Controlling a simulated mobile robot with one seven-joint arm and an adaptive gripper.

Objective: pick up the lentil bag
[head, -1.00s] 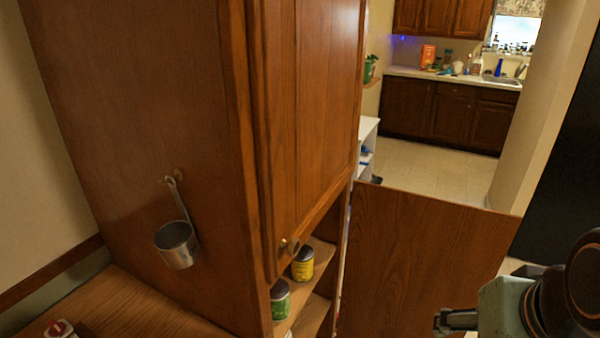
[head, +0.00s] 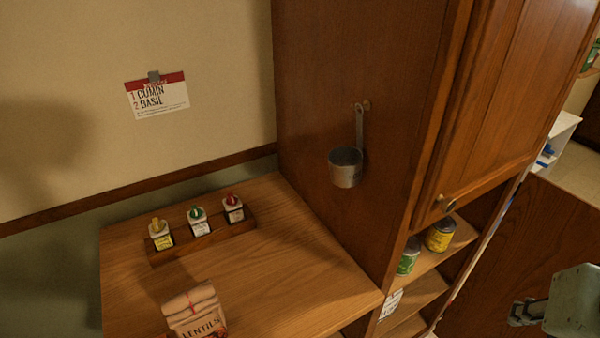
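The lentil bag (head: 194,308) is a tan paper bag with a folded top, a red tie and the word LENTILS on its front. It stands near the front of the wooden counter (head: 275,262), and the bottom of the picture cuts off its lower part. My gripper (head: 520,313) is at the lower right, in front of the open cabinet door and well apart from the bag. Its fingers are small and dark here, so I cannot tell whether they are open.
A wooden rack (head: 205,241) with several spice jars sits behind the bag. A recipe card (head: 158,96) is on the wall. The counter right of the bag is clear.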

